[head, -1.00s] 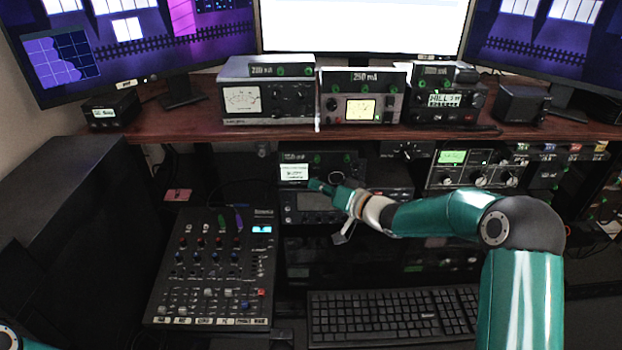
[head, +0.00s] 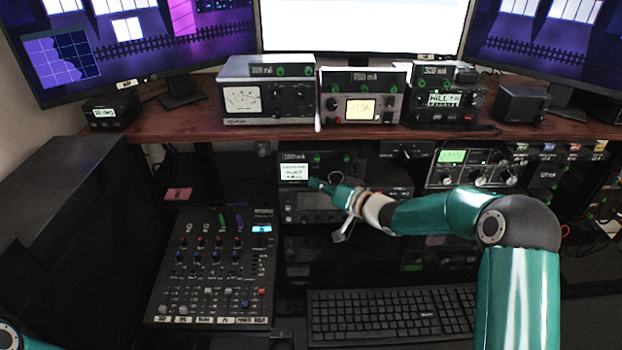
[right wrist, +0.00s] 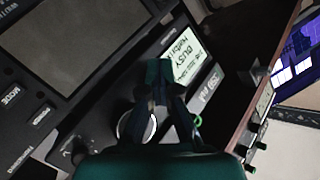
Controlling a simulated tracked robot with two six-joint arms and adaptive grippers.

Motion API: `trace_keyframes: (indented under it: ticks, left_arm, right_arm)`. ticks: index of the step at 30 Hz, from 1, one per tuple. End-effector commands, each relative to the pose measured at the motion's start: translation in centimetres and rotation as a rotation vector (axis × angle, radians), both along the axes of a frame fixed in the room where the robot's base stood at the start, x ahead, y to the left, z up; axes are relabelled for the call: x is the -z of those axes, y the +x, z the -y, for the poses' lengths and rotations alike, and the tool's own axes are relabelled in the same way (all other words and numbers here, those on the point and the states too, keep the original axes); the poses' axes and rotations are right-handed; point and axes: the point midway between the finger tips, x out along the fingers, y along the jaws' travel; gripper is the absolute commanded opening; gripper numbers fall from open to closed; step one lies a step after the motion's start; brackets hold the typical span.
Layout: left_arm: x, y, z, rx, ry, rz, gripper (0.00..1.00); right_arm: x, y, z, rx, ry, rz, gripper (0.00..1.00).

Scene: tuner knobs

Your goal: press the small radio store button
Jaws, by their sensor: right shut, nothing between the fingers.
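A small black radio (head: 340,165) with a lit white display (head: 293,172) sits on the lower shelf, left of centre. Its display also shows in the right wrist view (right wrist: 188,58), with lit green-edged text and a pale strip (right wrist: 208,88) beside it. My right gripper (head: 314,184) is shut and empty, its fingertips just below and right of the display. In the right wrist view, the closed fingertips (right wrist: 158,72) overlap the display's edge and hide part of the front. I cannot tell whether they touch it. The store button cannot be made out. My left gripper is out of view.
A larger unit with a grey screen (head: 314,201) lies directly under the small radio. A round knob (right wrist: 133,127) is close to my fingers. A mixer (head: 215,265) stands left, a keyboard (head: 395,315) in front, and more radios on the wooden shelf (head: 200,122) above.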

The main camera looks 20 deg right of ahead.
Motion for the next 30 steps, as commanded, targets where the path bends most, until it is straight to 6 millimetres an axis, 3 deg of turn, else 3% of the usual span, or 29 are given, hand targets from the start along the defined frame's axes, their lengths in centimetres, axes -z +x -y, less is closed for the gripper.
trace_keyframes:
  ticks: [20,30]
  left_arm:
    - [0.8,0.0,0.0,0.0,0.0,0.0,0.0]
    - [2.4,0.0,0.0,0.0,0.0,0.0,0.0]
  right_arm:
    - [0.0,-1.5,-0.4,0.001,0.0,0.001,0.0]
    - [0.1,-4.4,-1.2,0.001,0.0,0.001,0.0]
